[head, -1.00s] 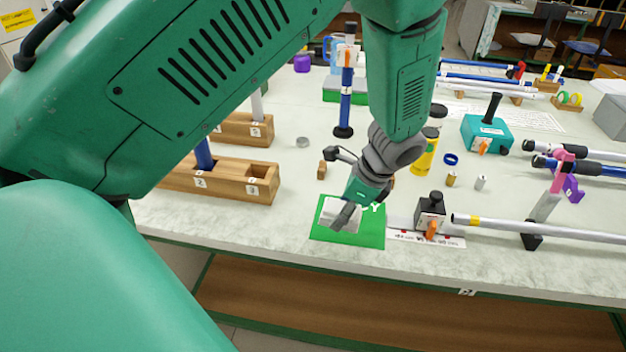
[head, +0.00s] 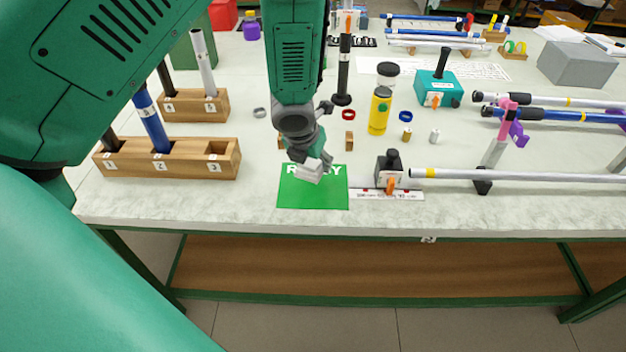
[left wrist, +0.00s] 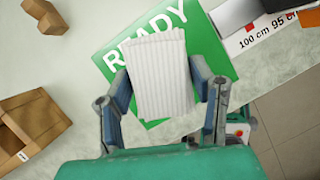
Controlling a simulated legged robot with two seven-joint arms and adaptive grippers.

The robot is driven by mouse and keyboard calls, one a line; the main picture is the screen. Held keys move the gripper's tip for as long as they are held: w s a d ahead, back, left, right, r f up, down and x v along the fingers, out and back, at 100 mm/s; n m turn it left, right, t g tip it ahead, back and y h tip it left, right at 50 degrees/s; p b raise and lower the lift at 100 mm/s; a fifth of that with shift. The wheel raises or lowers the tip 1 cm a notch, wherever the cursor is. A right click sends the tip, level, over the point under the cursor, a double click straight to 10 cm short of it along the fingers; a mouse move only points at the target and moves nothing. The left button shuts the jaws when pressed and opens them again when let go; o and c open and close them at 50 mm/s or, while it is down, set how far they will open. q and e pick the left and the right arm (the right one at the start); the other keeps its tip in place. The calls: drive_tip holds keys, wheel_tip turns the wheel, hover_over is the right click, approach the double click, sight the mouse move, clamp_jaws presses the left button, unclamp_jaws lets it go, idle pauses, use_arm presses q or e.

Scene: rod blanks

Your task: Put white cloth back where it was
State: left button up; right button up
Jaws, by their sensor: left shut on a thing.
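The white cloth (head: 308,173) is a small ribbed white pad. My left gripper (head: 316,163) is shut on it, and in the left wrist view the cloth (left wrist: 160,75) sits between the two fingers (left wrist: 163,100). The cloth is in front of the green READY mat (head: 312,196), over its upper part, and hides the middle letters in the head view. It seems to be held above the mat, though the gap is hard to judge. The mat also shows in the left wrist view (left wrist: 222,58). My right gripper is not in view.
A wooden rod rack (head: 195,160) stands left of the mat. A black-topped clamp (head: 390,170) and a ruled strip (head: 400,194) are at its right, with a long silver rod (head: 540,177) beyond. A yellow bottle (head: 379,112) stands behind. The table's front strip is clear.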

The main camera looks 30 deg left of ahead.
sight(315, 182)
use_arm(q)
drive_tip(key=shift+d+f, duration=0.2)
drive_tip(key=shift+f, duration=1.05)
wheel_tip(315, 182, down, 2)
drive_tip(key=shift+f, duration=0.1)
drive_tip(key=shift+a+f, duration=0.2)
drive_tip(key=shift+f, duration=0.15)
drive_tip(key=shift+b, duration=0.3)
drive_tip(key=o, duration=1.5)
drive_tip(key=shift+c, duration=0.2)
drive_tip(key=shift+d, duration=0.1)
drive_tip(key=shift+r, duration=0.4)
drive_tip(key=p+v, duration=0.1)
drive_tip(key=v, duration=1)
drive_tip(key=shift+s+p, duration=0.2)
drive_tip(key=shift+p, duration=0.1)
